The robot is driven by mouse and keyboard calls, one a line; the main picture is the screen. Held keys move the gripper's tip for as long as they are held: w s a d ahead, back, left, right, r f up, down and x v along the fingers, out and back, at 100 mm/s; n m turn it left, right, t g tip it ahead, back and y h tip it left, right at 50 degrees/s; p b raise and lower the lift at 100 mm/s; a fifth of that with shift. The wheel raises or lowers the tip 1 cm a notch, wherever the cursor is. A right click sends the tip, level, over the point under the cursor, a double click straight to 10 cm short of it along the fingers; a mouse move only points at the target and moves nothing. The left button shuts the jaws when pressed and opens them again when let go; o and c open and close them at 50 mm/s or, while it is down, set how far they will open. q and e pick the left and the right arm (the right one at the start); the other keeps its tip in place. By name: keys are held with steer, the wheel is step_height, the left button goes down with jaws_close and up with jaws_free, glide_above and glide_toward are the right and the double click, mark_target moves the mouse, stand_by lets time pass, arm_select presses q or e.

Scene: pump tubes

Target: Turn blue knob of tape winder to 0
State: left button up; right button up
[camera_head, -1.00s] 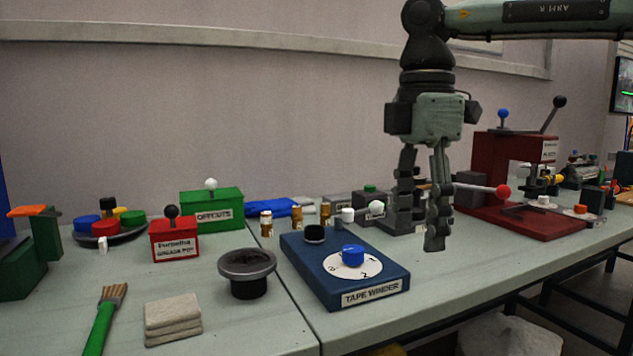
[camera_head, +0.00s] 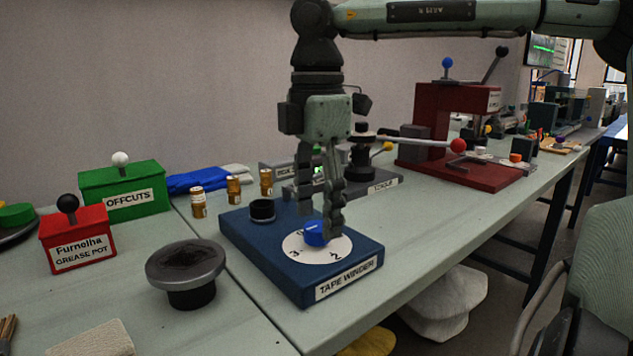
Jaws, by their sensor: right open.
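The tape winder (camera_head: 258,248) is a blue box on the bench with its name on a front label. On its top is a white dial with numbers, of which 3 and 2 read clearly. The blue knob (camera_head: 315,234) stands at the middle of the dial, partly hidden by my fingers. A 0 seems to show at the dial's far side, close to a finger. My right gripper (camera_head: 322,222) points down with its open fingers at the knob, one to its left and one to its right. I cannot tell whether they touch it. My left gripper is not in view.
A black cup (camera_head: 262,209) stands on the winder's back left corner. A dark round pot (camera_head: 186,272), a red grease pot box (camera_head: 78,240) and a green offcuts box (camera_head: 124,190) stand to the left. A red press (camera_head: 452,140) stands behind to the right.

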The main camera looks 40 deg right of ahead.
steer(key=shift+f, duration=0.65)
jaws_close()
steer(key=shift+n, duration=1.7)
steer(key=shift+n+p, duration=0.3)
steer(key=shift+n, duration=1.4)
